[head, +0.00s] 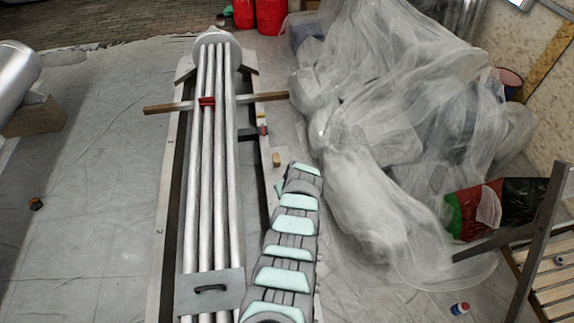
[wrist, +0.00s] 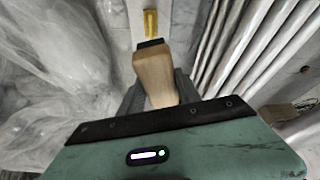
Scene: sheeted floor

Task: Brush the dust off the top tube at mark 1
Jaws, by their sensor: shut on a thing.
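Several long silvery tubes (head: 205,150) lie side by side in a bundle along the floor; they also show at the right of the wrist view (wrist: 235,45). I cannot tell which is the top tube or make out dust on it. A small mark 1 (head: 170,142) is on the pale strip left of the tubes, with mark 2 nearer. My gripper (wrist: 157,92) is shut on a wooden handle (wrist: 153,72) with a dark end, seemingly the brush. No bristles show. It is right of the bundle in the head view, apart from the tubes, mostly hidden by my arm.
Plastic-draped items (head: 390,130) fill the right. The left floor is mostly clear.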

